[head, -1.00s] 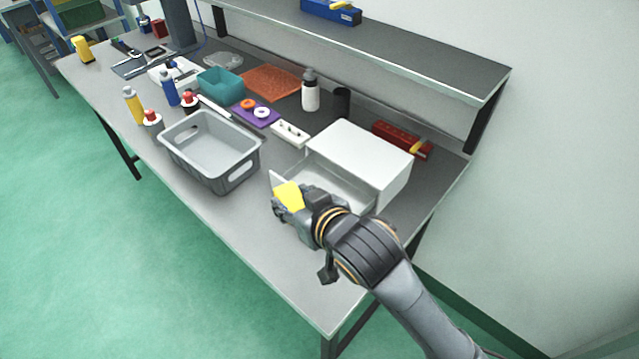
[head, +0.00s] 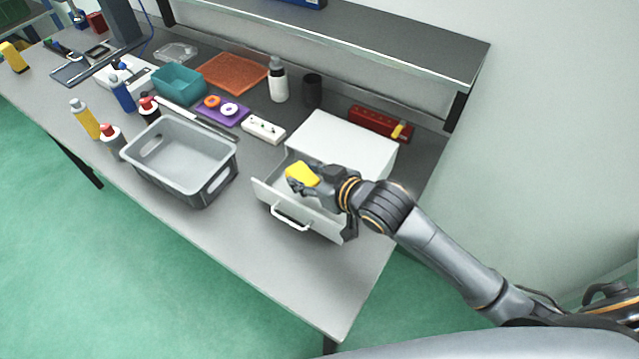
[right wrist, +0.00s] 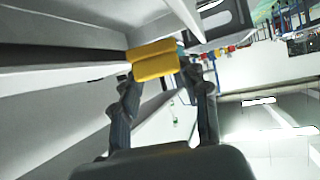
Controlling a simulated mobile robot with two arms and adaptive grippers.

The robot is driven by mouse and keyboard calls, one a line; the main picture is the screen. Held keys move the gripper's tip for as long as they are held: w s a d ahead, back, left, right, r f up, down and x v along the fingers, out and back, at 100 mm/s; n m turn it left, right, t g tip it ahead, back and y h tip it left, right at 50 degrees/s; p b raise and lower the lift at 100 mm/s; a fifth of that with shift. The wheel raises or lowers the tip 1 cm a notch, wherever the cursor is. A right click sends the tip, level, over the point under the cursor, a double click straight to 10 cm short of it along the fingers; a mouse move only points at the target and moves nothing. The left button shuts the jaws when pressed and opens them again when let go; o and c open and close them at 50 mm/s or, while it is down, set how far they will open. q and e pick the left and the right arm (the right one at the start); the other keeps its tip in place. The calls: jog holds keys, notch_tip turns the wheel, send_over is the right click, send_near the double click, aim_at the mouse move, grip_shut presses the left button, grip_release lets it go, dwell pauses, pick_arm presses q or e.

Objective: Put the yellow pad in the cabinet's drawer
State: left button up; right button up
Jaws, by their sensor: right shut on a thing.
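The yellow pad (head: 302,174) is held in my right gripper (head: 308,183), over the open drawer of the white cabinet. In the right wrist view the pad (right wrist: 153,62) sits between the two fingertips of the gripper (right wrist: 160,75). The white cabinet (head: 345,143) stands at the right end of the bench. Its drawer (head: 271,197) is pulled out toward the front, with a white handle (head: 291,217) on its face. My gripper and wrist hide part of the drawer's inside. Whether the pad touches the drawer floor cannot be told. My left gripper is not in view.
A grey bin (head: 183,160) stands left of the drawer. A white block (head: 263,130) and a purple tray (head: 224,112) lie behind it. A red case (head: 377,122) lies behind the cabinet, below a raised shelf (head: 400,60). The bench front is clear.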

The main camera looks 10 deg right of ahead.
aim_at(316, 180)
jog(key=d+f, duration=0.1)
jog(key=w+d+f, duration=0.1)
jog(key=shift+f, duration=0.35)
jog(key=shift+d+f, duration=0.2)
jog(key=shift+f, duration=0.05)
jog(key=f+p, duration=0.1)
jog(key=f, duration=0.2)
jog(key=shift+d+f+p, duration=0.1)
jog(key=shift+d+p, duration=0.1)
jog(key=shift+p, duration=0.15)
jog(key=shift+f, duration=0.15)
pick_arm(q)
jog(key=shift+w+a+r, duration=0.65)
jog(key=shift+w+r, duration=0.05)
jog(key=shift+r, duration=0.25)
pick_arm(e)
jog(key=o, duration=0.7)
jog(key=shift+f, duration=0.15)
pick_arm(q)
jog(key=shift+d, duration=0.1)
